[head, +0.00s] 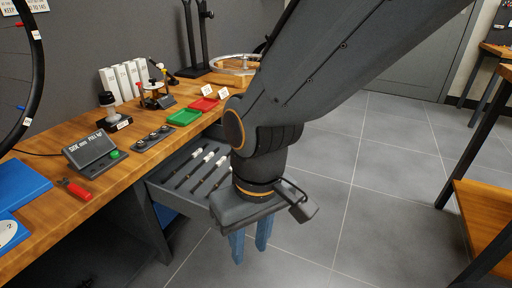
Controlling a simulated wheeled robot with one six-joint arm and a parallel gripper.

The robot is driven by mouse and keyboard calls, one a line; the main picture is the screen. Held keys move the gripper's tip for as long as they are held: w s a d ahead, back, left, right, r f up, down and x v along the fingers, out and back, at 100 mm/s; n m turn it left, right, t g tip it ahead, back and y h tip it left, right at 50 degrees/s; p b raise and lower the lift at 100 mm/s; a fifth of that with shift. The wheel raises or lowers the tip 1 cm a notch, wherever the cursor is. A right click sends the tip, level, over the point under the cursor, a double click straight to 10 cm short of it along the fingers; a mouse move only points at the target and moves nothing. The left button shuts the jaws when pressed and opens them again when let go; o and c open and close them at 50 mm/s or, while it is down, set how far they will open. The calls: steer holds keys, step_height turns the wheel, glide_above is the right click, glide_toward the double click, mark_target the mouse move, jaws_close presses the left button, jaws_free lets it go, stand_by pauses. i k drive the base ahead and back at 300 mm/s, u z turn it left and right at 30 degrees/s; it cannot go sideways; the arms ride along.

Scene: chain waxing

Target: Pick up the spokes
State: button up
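Several slim dark bundles with white bands, which look like the spokes (203,165), lie side by side in an open grey drawer (160,192) under the workbench. The right end of the drawer and of some bundles is hidden behind my arm. My gripper (250,246) points down in front of the drawer, to the right of the bundles in the picture. Its two blue fingers are apart with nothing visible between them.
The wooden workbench (60,225) holds a grey display box (91,152), a red-handled tool (74,189), a green tray (185,118), a red tray (204,104) and white binders (122,82). Another wooden table (488,215) stands at right. The grey floor between is clear.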

mark_target(215, 186)
steer(key=z, duration=0.05)
steer(key=i, duration=1.1)
steer(key=u, duration=0.5)
